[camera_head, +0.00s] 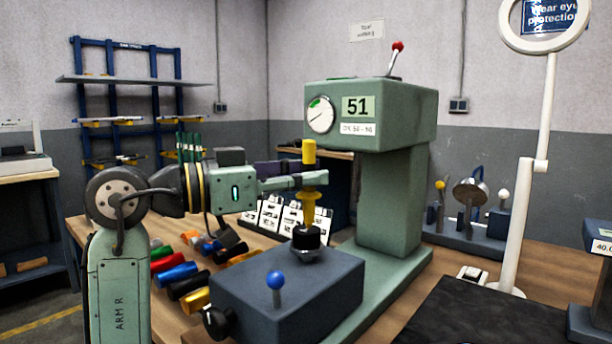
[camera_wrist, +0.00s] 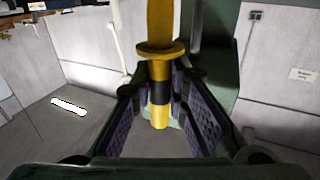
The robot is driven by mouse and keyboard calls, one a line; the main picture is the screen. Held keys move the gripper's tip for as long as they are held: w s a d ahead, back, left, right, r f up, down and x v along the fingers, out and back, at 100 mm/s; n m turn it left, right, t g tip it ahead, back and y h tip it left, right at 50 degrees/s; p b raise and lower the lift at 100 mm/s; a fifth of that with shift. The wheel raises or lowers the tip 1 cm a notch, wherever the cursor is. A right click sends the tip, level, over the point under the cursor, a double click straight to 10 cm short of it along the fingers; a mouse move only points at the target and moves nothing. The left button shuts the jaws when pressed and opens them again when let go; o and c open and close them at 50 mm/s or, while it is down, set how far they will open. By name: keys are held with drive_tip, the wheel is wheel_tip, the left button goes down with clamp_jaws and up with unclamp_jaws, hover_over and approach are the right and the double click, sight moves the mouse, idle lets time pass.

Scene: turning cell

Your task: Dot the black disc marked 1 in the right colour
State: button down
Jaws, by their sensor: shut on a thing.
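A yellow marker (camera_head: 311,212) with a flange stands upright in my gripper (camera_head: 309,180). It also shows between the jaws in the wrist view (camera_wrist: 160,118), with a black band around it. My gripper is shut on it. A black disc (camera_head: 306,238) sits on the small support of the green tester, directly below the marker's lower end. That end is at or just above the disc; I cannot tell whether they touch. No number is readable on the disc. The tester's display (camera_head: 358,107) reads 51, with a small white label (camera_head: 358,129) below it, partly legible.
Several coloured cylinders (camera_head: 178,273) lie on the bench at left. White cards (camera_head: 270,214) stand behind the tester's base. The grey block (camera_head: 290,292) with a blue-knobbed lever (camera_head: 275,281) is in front. The tester head (camera_head: 385,113) overhangs close to the right of the marker.

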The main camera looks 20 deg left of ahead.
drive_tip(key=shift+f, duration=0.1)
idle(0.3)
wheel_tip(320, 180, up, 7)
drive_tip(key=p, duration=0.6)
idle(1.0)
